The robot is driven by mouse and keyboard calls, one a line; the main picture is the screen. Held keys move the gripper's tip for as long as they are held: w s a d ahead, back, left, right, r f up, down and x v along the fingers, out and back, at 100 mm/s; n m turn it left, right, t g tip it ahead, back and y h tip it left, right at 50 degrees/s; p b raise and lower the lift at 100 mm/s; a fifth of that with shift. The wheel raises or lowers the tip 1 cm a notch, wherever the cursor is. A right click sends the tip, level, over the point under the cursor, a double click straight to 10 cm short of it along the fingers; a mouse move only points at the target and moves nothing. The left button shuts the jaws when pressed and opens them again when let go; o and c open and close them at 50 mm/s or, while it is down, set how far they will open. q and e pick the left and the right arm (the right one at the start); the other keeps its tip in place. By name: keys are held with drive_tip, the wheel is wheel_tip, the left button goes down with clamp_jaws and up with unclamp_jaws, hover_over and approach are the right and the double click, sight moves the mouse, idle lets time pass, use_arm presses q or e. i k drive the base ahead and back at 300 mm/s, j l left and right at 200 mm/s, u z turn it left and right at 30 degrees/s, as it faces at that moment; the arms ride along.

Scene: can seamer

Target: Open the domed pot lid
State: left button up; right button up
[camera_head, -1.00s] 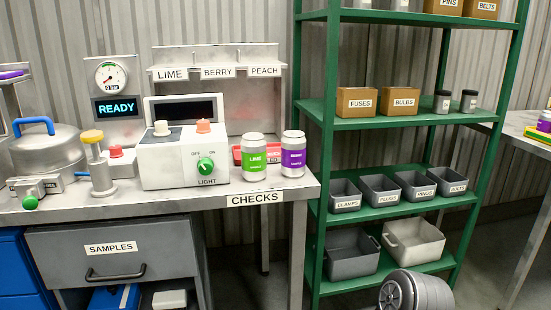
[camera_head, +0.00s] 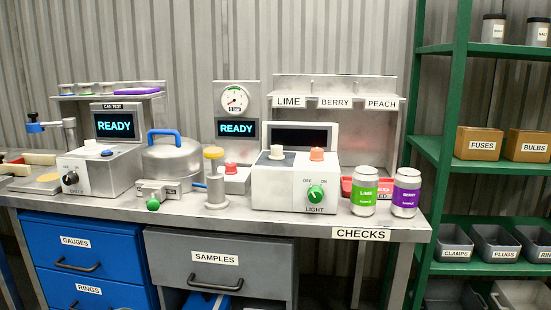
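The domed pot lid (camera_head: 172,160) is a grey metal dome with a blue arched handle (camera_head: 164,136) on top. It sits closed on a low pot on the metal bench, left of the middle of the head view. A small grey block with a green knob (camera_head: 153,204) stands at the pot's front. A short blue lever (camera_head: 199,186) shows at its right side. Neither of my grippers shows in the view.
A yellow-topped post (camera_head: 214,178) and a white light box (camera_head: 295,180) stand to the right of the pot. A can tester (camera_head: 103,165) stands close on its left. Two cans, LIME (camera_head: 364,191) and purple (camera_head: 406,193), stand near the bench's right end. A green shelf (camera_head: 440,100) is at right.

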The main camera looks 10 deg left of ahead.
sight(177, 156)
drive_tip(key=i+j, duration=0.1)
drive_tip(key=j, duration=0.2)
drive_tip(key=i+j, duration=0.1)
drive_tip(key=j, duration=0.25)
drive_tip(key=i+j+u, duration=0.1)
drive_tip(key=j, duration=0.2)
drive_tip(key=i+j, duration=0.15)
drive_tip(key=j, duration=0.15)
